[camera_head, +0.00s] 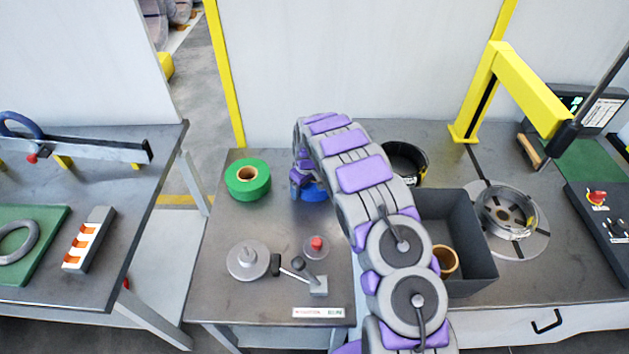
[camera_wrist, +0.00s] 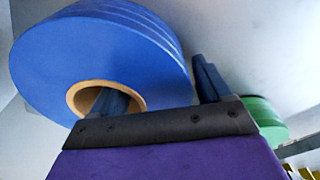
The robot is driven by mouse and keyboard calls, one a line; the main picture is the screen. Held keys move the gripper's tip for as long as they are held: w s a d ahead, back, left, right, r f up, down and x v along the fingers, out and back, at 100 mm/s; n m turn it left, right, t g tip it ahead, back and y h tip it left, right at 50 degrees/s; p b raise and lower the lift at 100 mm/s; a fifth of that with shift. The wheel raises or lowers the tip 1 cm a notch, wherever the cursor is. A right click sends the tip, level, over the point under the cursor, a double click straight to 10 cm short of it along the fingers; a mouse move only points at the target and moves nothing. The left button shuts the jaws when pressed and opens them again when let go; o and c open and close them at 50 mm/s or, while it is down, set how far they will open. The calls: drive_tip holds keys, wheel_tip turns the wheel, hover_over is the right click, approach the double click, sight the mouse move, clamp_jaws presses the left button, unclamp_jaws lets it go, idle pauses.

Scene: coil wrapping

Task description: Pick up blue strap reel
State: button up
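The blue strap reel (camera_wrist: 100,45) fills the upper left of the wrist view, with a brown ring-shaped core. In the head view only a small blue part (camera_head: 314,191) shows under my gripper, on the middle table; my arm hides the rest. My gripper (camera_wrist: 160,92) has its fingers wide apart. One dark finger shows within the core opening, and the other stands outside the reel's right edge. The reel's wall lies between them. I see no clear grip on it. In the head view my gripper (camera_head: 303,184) points down over the reel.
A green reel (camera_head: 248,180) stands left of the blue one; it also shows in the wrist view (camera_wrist: 263,120). In front are a grey disc (camera_head: 247,262), a red-topped knob (camera_head: 316,246) and a lever (camera_head: 296,266). A dark bin (camera_head: 470,235) stands right of my arm.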

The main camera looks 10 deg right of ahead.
clamp_jaws()
idle(0.5)
